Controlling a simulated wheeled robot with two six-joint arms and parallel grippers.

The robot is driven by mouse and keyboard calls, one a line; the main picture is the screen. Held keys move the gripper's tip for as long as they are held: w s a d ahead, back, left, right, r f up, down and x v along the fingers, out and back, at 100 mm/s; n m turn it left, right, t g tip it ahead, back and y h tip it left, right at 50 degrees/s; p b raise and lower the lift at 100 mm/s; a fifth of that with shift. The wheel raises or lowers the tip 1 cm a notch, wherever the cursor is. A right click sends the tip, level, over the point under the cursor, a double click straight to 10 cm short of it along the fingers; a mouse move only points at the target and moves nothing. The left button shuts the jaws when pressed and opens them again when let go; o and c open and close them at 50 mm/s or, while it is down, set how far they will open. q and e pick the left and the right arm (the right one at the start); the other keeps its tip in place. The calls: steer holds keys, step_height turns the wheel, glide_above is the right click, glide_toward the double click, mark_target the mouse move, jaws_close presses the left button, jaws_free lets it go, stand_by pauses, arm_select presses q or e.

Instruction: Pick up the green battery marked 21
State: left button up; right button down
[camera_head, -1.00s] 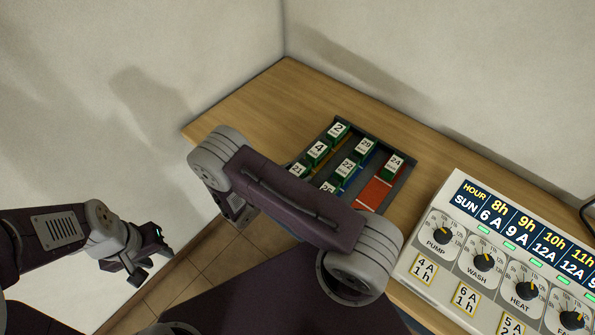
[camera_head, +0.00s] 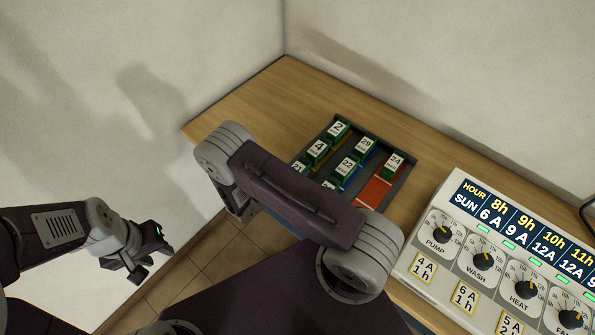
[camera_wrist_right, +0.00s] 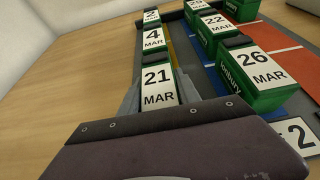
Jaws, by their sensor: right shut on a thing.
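The green battery marked 21 (camera_wrist_right: 157,76) has a white top label reading 21 MAR. It stands between the two fingers of my right gripper (camera_wrist_right: 158,93), which is shut on it. In the head view the battery (camera_head: 299,167) is partly covered by my right arm, and the right gripper is hidden there. It is in line with batteries 4 (camera_head: 318,148) and 2 (camera_head: 338,129), in the left row of the dark tray (camera_head: 408,172). I cannot tell whether it is lifted. My left gripper (camera_head: 152,263) is open and empty, away from the table at the left.
Battery 26 (camera_wrist_right: 260,66) stands close to the right of the held one, with battery 22 (camera_wrist_right: 215,24) behind it. Battery 24 (camera_head: 395,161) stands in the red lane. A control panel (camera_head: 449,208) is at the right. The wooden table (camera_head: 262,98) is clear left of the tray.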

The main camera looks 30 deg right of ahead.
mark_target(303, 160)
step_height(303, 160, up, 4)
steer(key=shift+f, duration=0.2)
steer(key=s+d+r, duration=0.3)
steer(key=d, duration=0.1)
steer(key=s+d+r+p, duration=0.1)
steer(key=s+d+r, duration=0.3)
steer(key=shift+s+r, duration=0.2)
steer(key=shift+r, duration=0.05)
steer(key=shift+s+d+f, duration=0.15)
steer(key=shift+s+d, duration=0.05)
steer(key=shift+d, duration=0.15)
